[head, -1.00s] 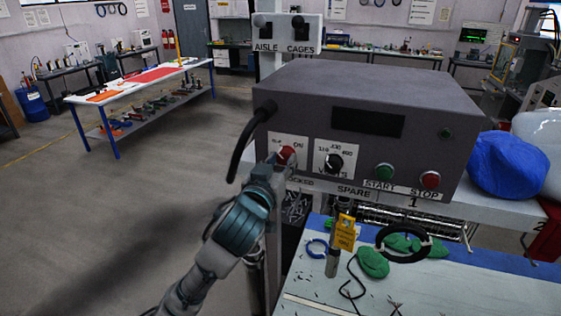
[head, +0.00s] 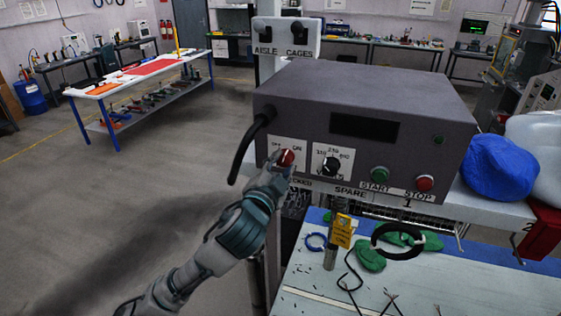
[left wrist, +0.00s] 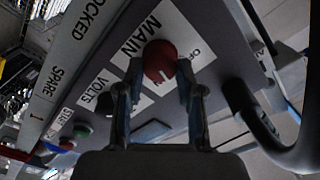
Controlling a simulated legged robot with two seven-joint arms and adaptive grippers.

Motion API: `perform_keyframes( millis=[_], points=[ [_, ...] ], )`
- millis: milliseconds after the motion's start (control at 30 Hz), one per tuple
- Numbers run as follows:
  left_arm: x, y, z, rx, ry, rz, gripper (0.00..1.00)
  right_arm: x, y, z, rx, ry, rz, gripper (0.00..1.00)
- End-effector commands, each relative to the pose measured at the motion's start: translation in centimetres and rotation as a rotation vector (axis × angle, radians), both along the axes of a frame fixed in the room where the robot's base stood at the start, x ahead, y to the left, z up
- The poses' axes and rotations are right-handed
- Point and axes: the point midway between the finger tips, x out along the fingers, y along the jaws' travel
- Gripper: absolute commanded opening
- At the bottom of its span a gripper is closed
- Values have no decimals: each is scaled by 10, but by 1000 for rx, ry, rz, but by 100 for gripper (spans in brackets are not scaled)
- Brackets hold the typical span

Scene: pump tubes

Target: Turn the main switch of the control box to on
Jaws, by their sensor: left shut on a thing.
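The grey control box (head: 370,95) sits on a shelf, its front panel facing me. Its main switch is a red knob (head: 286,157) with a white mark, on a white plate at the panel's left. In the left wrist view the red knob (left wrist: 160,61) lies between the two fingers, beside the word MAIN. My left gripper (head: 279,165) is at the knob and shut on it, hiding part of the plate. The right gripper is in no view.
The black volts knob (head: 331,166), green start button (head: 380,174) and red stop button (head: 425,183) are to the right on the panel. A black cable (head: 243,150) hangs at the box's left side. A blue bundle (head: 499,167) lies at the right.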

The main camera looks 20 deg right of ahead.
Motion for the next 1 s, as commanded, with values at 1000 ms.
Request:
perform_keyframes(
  millis=[1000],
  points=[
    [0,-1,-4,467,-308,0,2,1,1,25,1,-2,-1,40]
  ],
)
